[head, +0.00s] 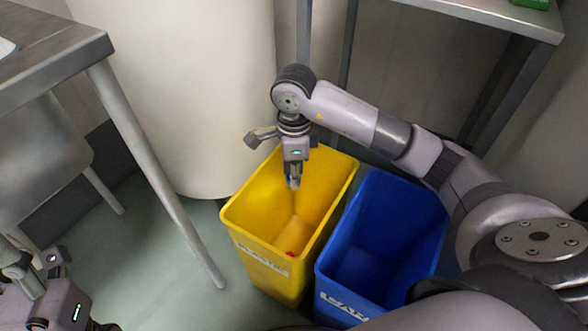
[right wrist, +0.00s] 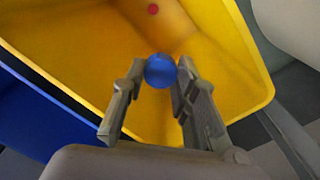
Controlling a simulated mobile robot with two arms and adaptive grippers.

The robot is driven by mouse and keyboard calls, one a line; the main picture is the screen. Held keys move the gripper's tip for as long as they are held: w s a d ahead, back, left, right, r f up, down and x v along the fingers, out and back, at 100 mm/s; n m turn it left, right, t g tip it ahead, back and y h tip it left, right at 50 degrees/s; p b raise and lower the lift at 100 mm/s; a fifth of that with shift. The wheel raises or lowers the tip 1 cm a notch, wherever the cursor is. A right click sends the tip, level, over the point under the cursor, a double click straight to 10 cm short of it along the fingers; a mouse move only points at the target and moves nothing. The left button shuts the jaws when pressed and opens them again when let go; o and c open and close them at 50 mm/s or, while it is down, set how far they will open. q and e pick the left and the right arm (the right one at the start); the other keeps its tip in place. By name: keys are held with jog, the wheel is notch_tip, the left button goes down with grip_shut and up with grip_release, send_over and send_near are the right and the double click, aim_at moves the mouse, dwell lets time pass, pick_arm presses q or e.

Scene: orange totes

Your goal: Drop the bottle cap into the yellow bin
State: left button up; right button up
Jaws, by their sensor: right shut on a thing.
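The yellow bin (head: 268,255) stands open on the floor in the middle of the head view. It fills much of the right wrist view (right wrist: 215,50). My right gripper (head: 293,184) points down over the bin's opening. It is shut on a round blue bottle cap (right wrist: 160,70), which sits between the fingertips in the right wrist view. In the head view the cap is small and mostly hidden by the fingers. My left gripper (head: 40,300) is partly in view at the lower left, far from the bin; its fingertips are not clear.
A blue bin (head: 335,295) stands right beside the yellow one. A small red item (head: 290,253) lies inside the yellow bin. A metal table (head: 60,62) is at the left, and another metal table (head: 500,12) is at the upper right. A large pale cylinder (head: 180,90) stands behind the bins.

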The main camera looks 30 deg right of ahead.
jog(key=o, duration=0.8)
jog(key=shift+c, duration=0.2)
jog(key=shift+r, duration=0.2)
notch_tip(320, 180, up, 12)
jog(key=shift+f, duration=0.15)
jog(key=shift+a, duration=0.1)
